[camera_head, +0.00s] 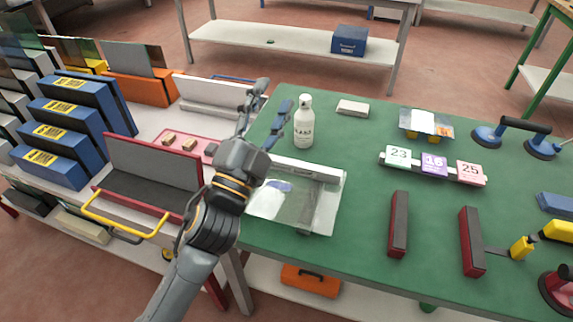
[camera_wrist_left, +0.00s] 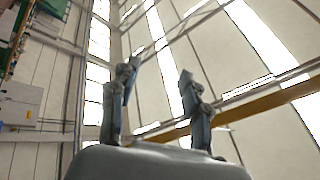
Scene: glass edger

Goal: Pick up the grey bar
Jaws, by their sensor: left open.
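A small light grey bar (camera_head: 352,108) lies flat on the green table (camera_head: 375,150), near its far edge and right of the white bottle (camera_head: 304,124). Two longer bars with dark grey tops and red sides, one nearer the middle (camera_head: 398,225) and one further right (camera_head: 472,241), lie at the front of the table. I cannot tell for certain which is the grey bar. My left gripper (camera_head: 273,96) is open and empty, left of the bottle, with its fingers pointing up and away. In the left wrist view its fingers (camera_wrist_left: 157,82) are apart against the ceiling. My right gripper is out of view.
A clear-covered tray (camera_head: 325,215) sits beside my left forearm. Number blocks (camera_head: 433,165), a sponge packet (camera_head: 426,124), a suction lifter (camera_head: 526,124) and yellow tools (camera_head: 522,247) occupy the right side. A rack of blue boxes (camera_head: 62,155) stands left. Green surface is free around the small grey bar.

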